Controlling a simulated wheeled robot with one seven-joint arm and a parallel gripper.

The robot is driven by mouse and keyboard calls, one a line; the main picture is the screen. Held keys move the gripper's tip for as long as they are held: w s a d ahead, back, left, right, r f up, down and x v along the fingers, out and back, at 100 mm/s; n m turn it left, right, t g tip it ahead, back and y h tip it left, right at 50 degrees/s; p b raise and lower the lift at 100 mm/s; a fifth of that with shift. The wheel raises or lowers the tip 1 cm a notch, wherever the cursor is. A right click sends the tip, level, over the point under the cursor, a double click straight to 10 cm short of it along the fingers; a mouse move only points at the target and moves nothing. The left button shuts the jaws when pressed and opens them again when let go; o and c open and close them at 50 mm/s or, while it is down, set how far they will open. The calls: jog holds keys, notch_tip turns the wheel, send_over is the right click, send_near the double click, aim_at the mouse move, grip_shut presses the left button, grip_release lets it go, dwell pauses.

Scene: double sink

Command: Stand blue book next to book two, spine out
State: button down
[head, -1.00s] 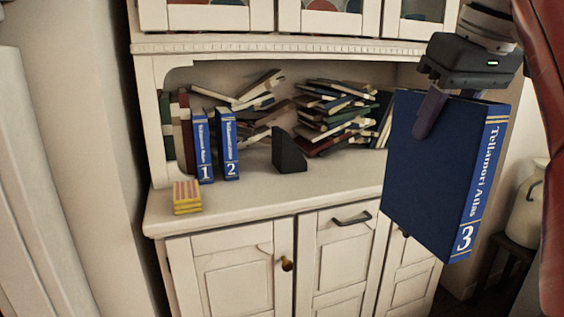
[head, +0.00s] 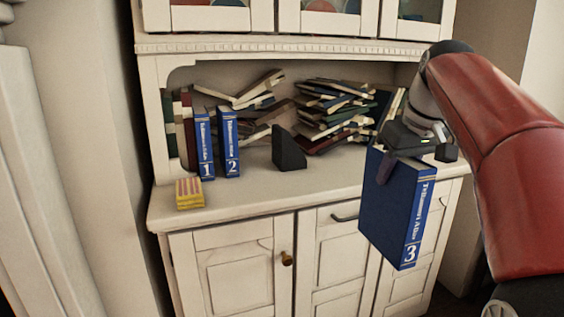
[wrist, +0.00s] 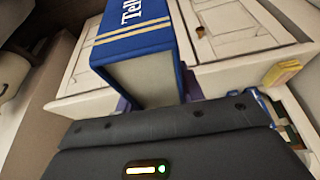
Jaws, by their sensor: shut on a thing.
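The blue book numbered 3 (head: 392,210) hangs upright from my gripper (head: 392,160), which is shut on its top edge. Its spine, with white lettering, faces the front right in the head view. It is in front of the cabinet's right part, apart from the counter. In the wrist view the same book (wrist: 135,45) shows its top end and part of its spine. Book two (head: 228,142) stands upright on the counter at the left, spine out. Book one (head: 204,146) stands just left of it. The gripper's far finger is hidden by the book in the head view.
A black bookend (head: 288,148) stands on the counter right of book two, with a gap between. Several loose books (head: 335,115) are piled behind. A small yellow striped block (head: 189,193) sits at the front left. The counter's front middle (head: 270,190) is clear.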

aim_at(370, 216)
jog(key=x, duration=1.5)
jog(key=shift+w, duration=0.25)
jog(key=s+a+f+m, duration=0.1)
jog(key=s+f, duration=0.1)
jog(key=f, duration=1)
jog(key=s+a+f+m+h, duration=0.1)
jog(key=s+a+f, duration=0.1)
jog(key=f, duration=1.1)
jog(key=s+a+f+m, duration=0.1)
jog(key=s+f, duration=0.3)
jog(key=f, duration=0.8)
jog(key=shift+a+f, duration=0.15)
jog(key=shift+w, duration=0.1)
